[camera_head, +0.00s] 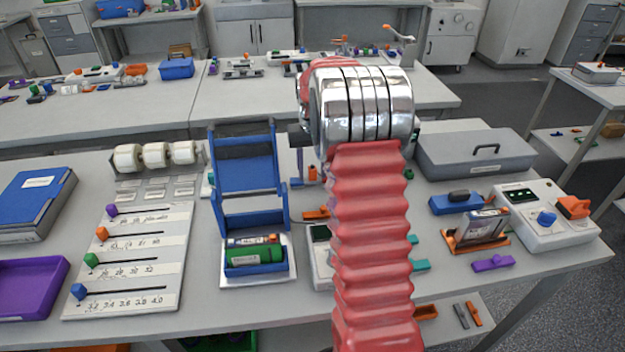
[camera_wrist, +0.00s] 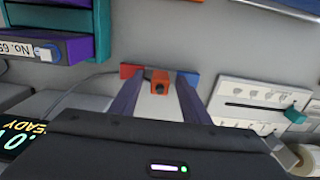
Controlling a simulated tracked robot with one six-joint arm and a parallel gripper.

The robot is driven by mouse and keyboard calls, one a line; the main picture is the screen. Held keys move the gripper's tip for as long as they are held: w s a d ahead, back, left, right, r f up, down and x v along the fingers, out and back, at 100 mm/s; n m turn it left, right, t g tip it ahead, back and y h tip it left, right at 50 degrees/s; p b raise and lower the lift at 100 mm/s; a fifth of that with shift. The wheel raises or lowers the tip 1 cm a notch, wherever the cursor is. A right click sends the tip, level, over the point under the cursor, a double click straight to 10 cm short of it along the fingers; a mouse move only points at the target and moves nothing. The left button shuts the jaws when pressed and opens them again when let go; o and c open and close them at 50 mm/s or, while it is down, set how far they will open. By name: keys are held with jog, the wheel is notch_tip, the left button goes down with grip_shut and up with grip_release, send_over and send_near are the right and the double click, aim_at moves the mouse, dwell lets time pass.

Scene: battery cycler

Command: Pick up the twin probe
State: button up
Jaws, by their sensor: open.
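In the wrist view, a small orange block (camera_wrist: 160,77) with a dark hole lies between the two dark purple fingers of my gripper (camera_wrist: 158,88). A red piece (camera_wrist: 130,71) and a blue piece (camera_wrist: 190,77) show on either side of it, close to the fingertips; these look like parts of the twin probe, but I cannot tell for certain. My gripper is open, with gaps between the block and both fingers. In the head view my arm hides the gripper. An orange piece (camera_head: 316,213) shows just left of my arm there.
In the wrist view, a white slider panel (camera_wrist: 262,100) lies right, a teal and purple holder (camera_wrist: 75,45) upper left, and a lit display (camera_wrist: 22,137) lower left. In the head view, a blue stand (camera_head: 245,165) is left of my arm; a grey case (camera_head: 475,152) is right.

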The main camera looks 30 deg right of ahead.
aim_at(312, 167)
jog(key=shift+c, duration=0.4)
grip_shut()
jog(key=shift+r, duration=0.1)
notch_tip(312, 167, up, 10)
jog(key=shift+f, duration=0.1)
dwell(0.5)
dwell(0.5)
